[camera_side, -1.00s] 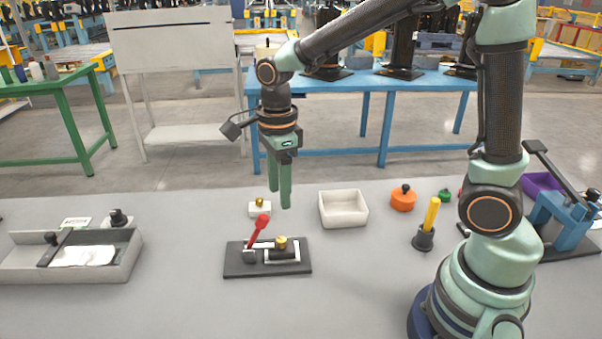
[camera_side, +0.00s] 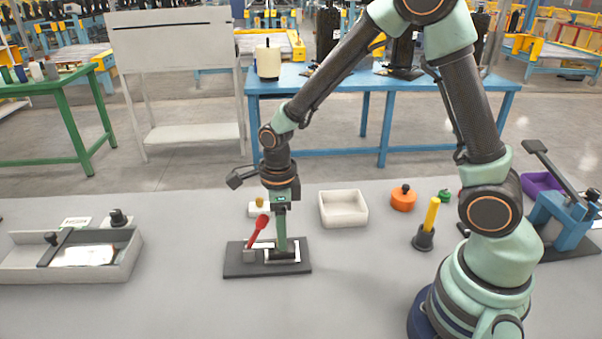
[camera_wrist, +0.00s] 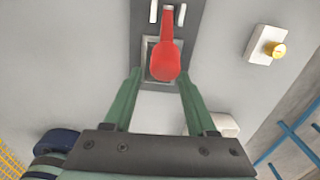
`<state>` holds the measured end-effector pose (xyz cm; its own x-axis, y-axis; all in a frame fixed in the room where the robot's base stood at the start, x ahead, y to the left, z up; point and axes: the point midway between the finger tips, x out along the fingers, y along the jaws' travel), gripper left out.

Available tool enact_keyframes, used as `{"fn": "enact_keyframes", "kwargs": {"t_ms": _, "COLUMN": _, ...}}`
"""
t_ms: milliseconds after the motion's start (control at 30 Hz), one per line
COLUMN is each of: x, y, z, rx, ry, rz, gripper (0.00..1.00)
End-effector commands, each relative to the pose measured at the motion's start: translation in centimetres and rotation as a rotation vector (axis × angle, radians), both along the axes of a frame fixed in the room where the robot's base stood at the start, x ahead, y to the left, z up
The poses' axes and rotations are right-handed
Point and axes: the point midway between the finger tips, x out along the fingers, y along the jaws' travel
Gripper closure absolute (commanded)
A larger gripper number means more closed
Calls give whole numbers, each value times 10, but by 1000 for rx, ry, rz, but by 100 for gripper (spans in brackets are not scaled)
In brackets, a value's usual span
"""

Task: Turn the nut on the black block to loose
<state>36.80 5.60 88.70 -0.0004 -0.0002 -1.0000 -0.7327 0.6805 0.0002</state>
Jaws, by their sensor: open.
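A flat black block (camera_side: 238,268) lies on the table in the side view, with a red-handled lever (camera_side: 260,226) tilted up at its left and a pale rectangular frame (camera_side: 297,252) on its right half. My gripper (camera_side: 282,249) points straight down over that frame, its fingers at or just above it. The brass nut is hidden behind my fingers. In the wrist view my open gripper (camera_wrist: 160,76) has its fingers apart, and the red lever handle (camera_wrist: 165,58) shows between them, hiding what lies below. I cannot tell whether the fingers touch the nut.
A small white block with a brass knob (camera_side: 260,202) stands just behind. A white open box (camera_side: 343,209) is to the right, then a yellow-handled tool (camera_side: 431,216) and an orange pot (camera_side: 403,200). A grey tray (camera_side: 122,262) lies left. The front table is clear.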

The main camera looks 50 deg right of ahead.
Motion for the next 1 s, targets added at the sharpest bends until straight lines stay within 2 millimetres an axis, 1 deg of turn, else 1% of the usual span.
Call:
{"fn": "enact_keyframes", "kwargs": {"t_ms": 33, "x": -1, "y": 0, "z": -5, "rx": -1, "ry": 4, "rz": 0, "gripper": 43}}
{"fn": "enact_keyframes", "kwargs": {"t_ms": 167, "x": 0, "y": 0, "z": -12, "rx": 0, "ry": 1, "rz": 0, "gripper": 43}}
{"fn": "enact_keyframes", "kwargs": {"t_ms": 467, "x": 0, "y": 0, "z": -13, "rx": 0, "ry": 0, "rz": 1, "gripper": 43}}
{"fn": "enact_keyframes", "kwargs": {"t_ms": 500, "x": 0, "y": 0, "z": -13, "rx": 0, "ry": 0, "rz": 1, "gripper": 58}}
{"fn": "enact_keyframes", "kwargs": {"t_ms": 567, "x": 0, "y": 0, "z": -13, "rx": 0, "ry": 0, "rz": 1, "gripper": 81}}
{"fn": "enact_keyframes", "kwargs": {"t_ms": 600, "x": 0, "y": 0, "z": -13, "rx": 0, "ry": 0, "rz": 1, "gripper": 97}}
{"fn": "enact_keyframes", "kwargs": {"t_ms": 633, "x": 0, "y": 0, "z": -13, "rx": 0, "ry": 0, "rz": 1, "gripper": 100}}
{"fn": "enact_keyframes", "kwargs": {"t_ms": 1000, "x": 0, "y": 0, "z": -13, "rx": 0, "ry": 0, "rz": 37, "gripper": 100}}
